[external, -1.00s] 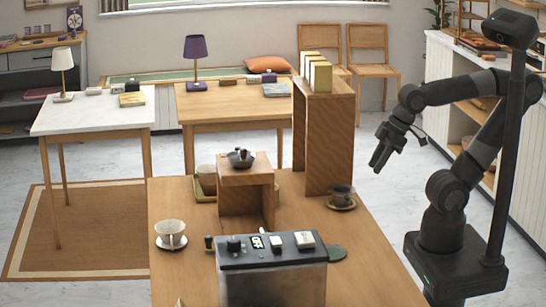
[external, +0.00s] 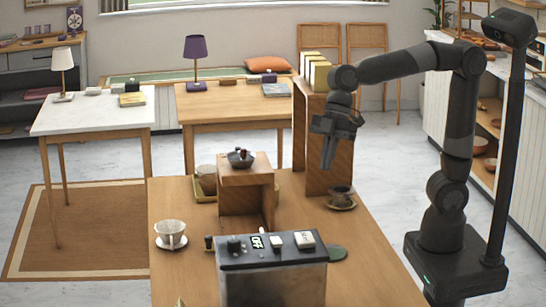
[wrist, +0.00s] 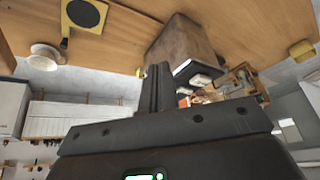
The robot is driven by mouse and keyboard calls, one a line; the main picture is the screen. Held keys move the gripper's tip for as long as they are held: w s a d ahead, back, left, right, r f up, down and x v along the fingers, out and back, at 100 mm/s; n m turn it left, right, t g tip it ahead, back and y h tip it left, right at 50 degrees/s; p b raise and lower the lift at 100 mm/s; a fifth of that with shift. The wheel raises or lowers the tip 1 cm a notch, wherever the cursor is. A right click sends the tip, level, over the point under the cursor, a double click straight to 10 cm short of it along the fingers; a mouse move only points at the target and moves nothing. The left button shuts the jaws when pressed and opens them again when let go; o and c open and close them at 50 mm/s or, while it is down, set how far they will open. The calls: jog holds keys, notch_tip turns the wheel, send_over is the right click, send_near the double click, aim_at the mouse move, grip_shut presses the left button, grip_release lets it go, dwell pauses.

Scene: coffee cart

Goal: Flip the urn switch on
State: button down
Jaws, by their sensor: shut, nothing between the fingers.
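The urn (external: 272,285) is a grey metal box with a dark sloped top panel at the front of the wooden table in the external view. Its panel carries a dark knob (external: 234,244), a small display (external: 257,241) reading OFF, and two pale switch-like pieces (external: 277,242). I cannot tell which one is the urn switch. My gripper (external: 328,166) is shut and empty, pointing down, above the table behind and to the right of the urn, clear of it. The shut fingers (wrist: 155,88) also show in the wrist view.
A tall wooden stand (external: 330,155) with yellow boxes on top is close behind my gripper. A dark cup (external: 341,195) on a saucer is below it. A lower wooden stand (external: 246,178) holds a dark bowl. A pale cup (external: 171,232) stands at the left.

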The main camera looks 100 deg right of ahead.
jog(key=w+a+r+n+g+y, duration=0.1)
jog(key=w+a+n+y, duration=0.2)
jog(key=w+a, duration=0.3)
jog(key=w+a+r+n+g+y, duration=0.2)
jog(key=w+a+n+y, duration=0.2)
jog(key=w, duration=0.7)
jog(key=shift+a+n, duration=0.9)
jog(key=shift+a, duration=0.25)
jog(key=shift+s, duration=0.1)
send_over(278, 243)
jog(key=d, duration=0.4)
jog(key=f, duration=0.5)
jog(key=shift+a+f, duration=0.2)
jog(key=shift+f, duration=0.2)
jog(key=f, duration=0.3)
jog(key=shift+a+f, duration=0.1)
jog(key=shift+a, duration=0.15)
jog(key=shift+f, duration=0.35)
jog(key=shift+a, duration=0.1)
